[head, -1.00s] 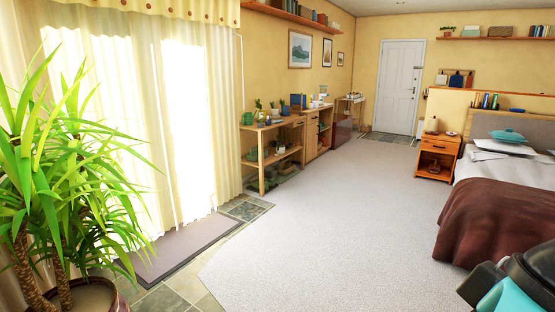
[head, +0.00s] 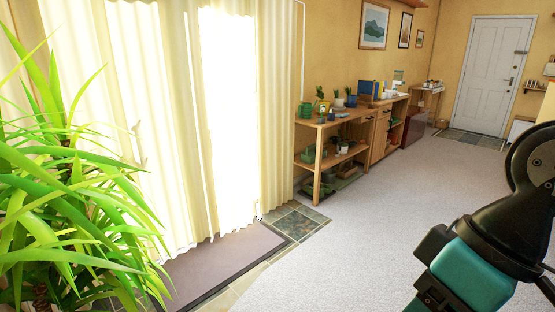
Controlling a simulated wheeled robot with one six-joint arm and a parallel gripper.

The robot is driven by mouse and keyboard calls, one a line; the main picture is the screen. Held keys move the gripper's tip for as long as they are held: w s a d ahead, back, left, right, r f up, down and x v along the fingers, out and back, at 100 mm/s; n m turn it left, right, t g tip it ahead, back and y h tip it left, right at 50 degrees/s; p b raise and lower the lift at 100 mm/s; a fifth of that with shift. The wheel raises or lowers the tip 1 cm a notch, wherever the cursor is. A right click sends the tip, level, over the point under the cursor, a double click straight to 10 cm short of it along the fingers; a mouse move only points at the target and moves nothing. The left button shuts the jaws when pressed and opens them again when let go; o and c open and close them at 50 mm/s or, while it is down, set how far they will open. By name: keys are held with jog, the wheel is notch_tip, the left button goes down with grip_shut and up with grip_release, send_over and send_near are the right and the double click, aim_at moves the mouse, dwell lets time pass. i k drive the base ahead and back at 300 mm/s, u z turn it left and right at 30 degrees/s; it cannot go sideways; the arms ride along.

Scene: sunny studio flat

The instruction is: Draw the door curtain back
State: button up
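The door curtain (head: 178,130) is a pale cream, pleated cloth hanging across the glass door at the left of the head view. Bright light comes through a gap (head: 228,120) between its panels, right of the middle. A further stretch of curtain (head: 277,110) hangs at the right side, beside the shelf unit. Its lower edge reaches down to the doormat. Part of my arm, black and teal, shows at the lower right, well apart from the curtain. My gripper's fingers are not in view.
A leafy potted plant (head: 60,210) stands at the left, in front of the curtain. A doormat (head: 220,262) lies along the door. A wooden shelf unit (head: 318,160) with pots stands right of the curtain. The grey carpet (head: 390,200) in the middle is clear.

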aim_at(276, 20)
jog(key=u, duration=0.15)
jog(key=i, duration=2.7)
jog(key=z, duration=0.45)
jog(key=i, duration=2.7)
jog(key=z, duration=0.45)
